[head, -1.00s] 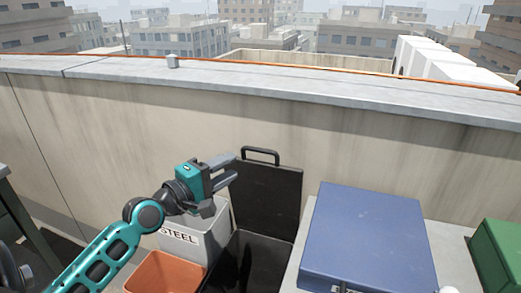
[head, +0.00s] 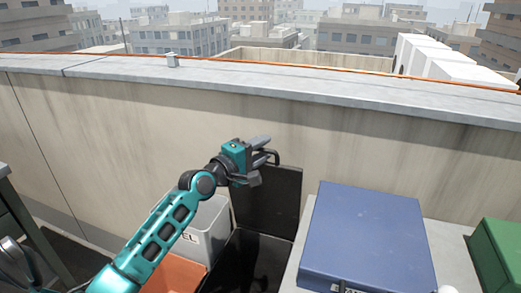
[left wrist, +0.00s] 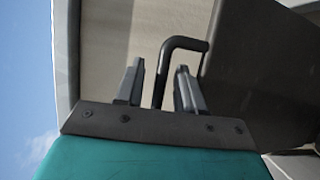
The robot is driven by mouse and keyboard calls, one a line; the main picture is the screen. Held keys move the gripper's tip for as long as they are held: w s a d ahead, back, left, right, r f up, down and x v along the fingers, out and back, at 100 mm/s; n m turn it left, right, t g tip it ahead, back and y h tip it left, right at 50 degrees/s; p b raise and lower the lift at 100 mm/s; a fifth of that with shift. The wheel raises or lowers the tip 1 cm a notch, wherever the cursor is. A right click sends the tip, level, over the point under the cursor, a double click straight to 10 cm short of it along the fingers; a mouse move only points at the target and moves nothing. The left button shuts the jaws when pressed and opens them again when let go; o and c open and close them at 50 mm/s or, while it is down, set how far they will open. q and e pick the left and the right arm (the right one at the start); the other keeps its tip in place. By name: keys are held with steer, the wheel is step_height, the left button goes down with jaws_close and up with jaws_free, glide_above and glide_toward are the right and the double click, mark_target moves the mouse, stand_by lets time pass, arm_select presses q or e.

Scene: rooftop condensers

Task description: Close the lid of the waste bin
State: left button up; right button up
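The waste bin (head: 248,262) is black and open at the top, standing against the parapet wall. Its black lid (head: 278,208) stands upright, raised at the back of the bin. A bar handle (head: 274,157) sits on the lid's top edge. My left gripper (head: 266,160) is at the handle, over the lid's upper left corner. In the left wrist view the gripper (left wrist: 160,68) is open, and one leg of the black handle (left wrist: 182,43) shows between its two fingers, with gaps visible on both sides. My right gripper is not in view.
A light grey bin (head: 208,232) with partly covered lettering and an orange bin (head: 175,272) stand left of the black bin. A blue case (head: 365,235) lies on a pale surface to the right. A green box (head: 500,250) is at far right. The parapet wall (head: 130,130) runs behind.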

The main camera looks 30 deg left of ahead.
arm_select(q)
jaws_close()
stand_by(0.6)
